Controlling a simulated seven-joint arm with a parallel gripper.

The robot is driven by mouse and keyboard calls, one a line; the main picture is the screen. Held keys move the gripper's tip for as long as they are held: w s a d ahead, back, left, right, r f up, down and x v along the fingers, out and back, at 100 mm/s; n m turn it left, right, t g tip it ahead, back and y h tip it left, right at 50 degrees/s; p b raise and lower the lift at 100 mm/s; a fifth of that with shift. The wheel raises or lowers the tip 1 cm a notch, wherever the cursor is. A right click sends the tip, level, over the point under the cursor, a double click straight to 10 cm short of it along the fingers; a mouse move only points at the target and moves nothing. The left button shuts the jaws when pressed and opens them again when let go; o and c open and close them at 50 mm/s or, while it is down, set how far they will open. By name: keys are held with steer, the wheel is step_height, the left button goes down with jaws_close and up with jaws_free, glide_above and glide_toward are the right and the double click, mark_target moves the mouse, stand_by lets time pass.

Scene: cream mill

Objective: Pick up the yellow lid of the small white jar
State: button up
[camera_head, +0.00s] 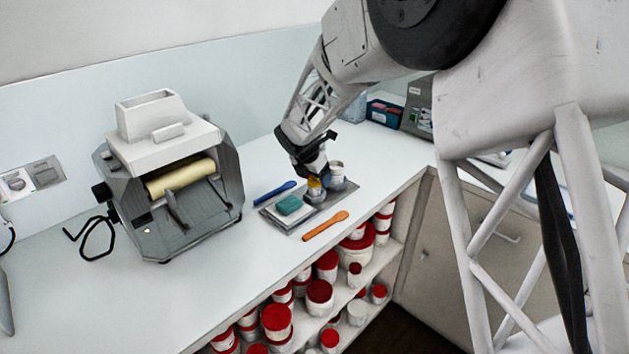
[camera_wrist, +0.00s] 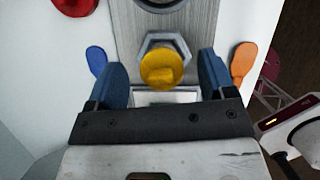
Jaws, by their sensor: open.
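The round yellow lid (camera_wrist: 162,70) shows in the wrist view with a raised grip on top. It sits over a grey hexagonal piece (camera_wrist: 153,42). My gripper (camera_wrist: 160,66) is open, with one blue finger to the left and one to the right of the lid, and a gap on each side. In the head view the yellow lid (camera_head: 314,183) shows just below my gripper (camera_head: 314,174), above the tray. The white jar body cannot be made out clearly under the lid.
A grey tray (camera_head: 273,213) holds a teal block (camera_head: 289,205) and a metallic round container (camera_head: 337,182). A blue spatula (camera_head: 273,194) and an orange spatula (camera_head: 326,226) lie on either side. A mill (camera_head: 170,190) stands left. Red-lidded jars (camera_head: 319,292) fill shelves below.

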steer(key=shift+c, duration=0.3)
steer(key=c, duration=0.8)
steer(key=shift+r, duration=0.15)
steer(key=shift+c, duration=0.2)
steer(key=shift+r, duration=1.45)
steer(key=shift+s+r, duration=0.2)
steer(key=shift+s, duration=0.1)
steer(key=s+d, duration=0.1)
steer(key=s, duration=0.6)
steer(key=s+d+r, duration=0.1)
steer(key=s+d, duration=0.1)
steer(key=s, duration=0.6)
steer(key=shift+d+r, duration=0.2)
steer(key=shift+d, duration=0.05)
steer(key=shift+r, duration=1.05)
steer(key=shift+r, duration=1.45)
